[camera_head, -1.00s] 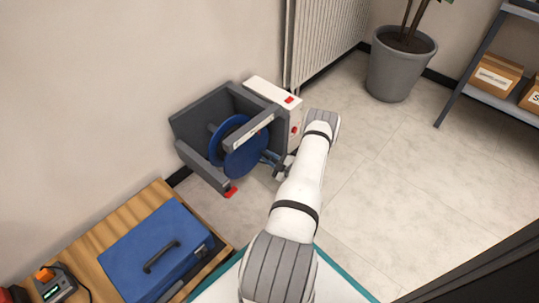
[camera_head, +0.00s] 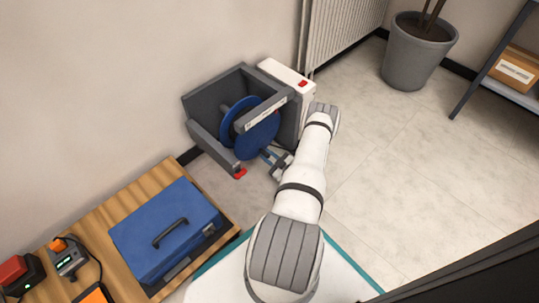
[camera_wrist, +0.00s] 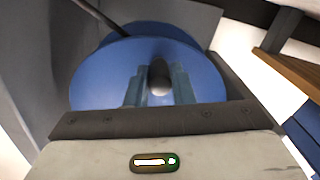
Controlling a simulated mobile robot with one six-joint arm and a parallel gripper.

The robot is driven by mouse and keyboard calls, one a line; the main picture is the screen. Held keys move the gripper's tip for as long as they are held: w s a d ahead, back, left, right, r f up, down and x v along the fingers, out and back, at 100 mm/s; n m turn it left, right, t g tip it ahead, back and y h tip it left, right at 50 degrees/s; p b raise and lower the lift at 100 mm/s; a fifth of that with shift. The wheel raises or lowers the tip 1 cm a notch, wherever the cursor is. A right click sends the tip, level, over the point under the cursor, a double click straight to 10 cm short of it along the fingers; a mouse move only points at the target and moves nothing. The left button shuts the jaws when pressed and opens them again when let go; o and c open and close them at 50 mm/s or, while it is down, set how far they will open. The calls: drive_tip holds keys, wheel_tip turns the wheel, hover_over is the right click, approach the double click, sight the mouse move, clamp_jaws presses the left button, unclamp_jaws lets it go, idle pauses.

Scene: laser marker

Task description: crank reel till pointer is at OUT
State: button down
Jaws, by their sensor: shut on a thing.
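The reel is a blue disc pair (camera_head: 258,137) set in a grey open-topped housing (camera_head: 205,103) against the wall. My gripper (camera_head: 270,156) is at the lower right of the front disc. In the wrist view, its fingers (camera_wrist: 158,82) are closed around a dark rounded crank knob (camera_wrist: 159,72) on the blue disc face (camera_wrist: 100,75). A white label strip (camera_head: 262,119) runs along the bar over the disc; its print is too small to read. I cannot make out the pointer or the OUT mark.
A white box with a red button (camera_head: 302,84) adjoins the housing on the right. A red piece (camera_head: 240,173) sits at its front lower corner. A wooden bench with a blue case (camera_head: 165,235) is at lower left. A plant pot (camera_head: 415,55) stands behind; the right floor is clear.

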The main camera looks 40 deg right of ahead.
drive_tip(key=shift+a+r+m, duration=0.1)
drive_tip(key=shift+a+m, duration=0.8)
drive_tip(key=shift+m, duration=0.2)
drive_tip(key=c, duration=1.3)
unclamp_jaws()
drive_tip(key=shift+o, duration=0.2)
drive_tip(key=s+p, duration=0.2)
drive_tip(key=s, duration=0.6)
drive_tip(key=shift+d, duration=0.35)
drive_tip(key=shift+w, duration=0.1)
drive_tip(key=shift+c, duration=0.4)
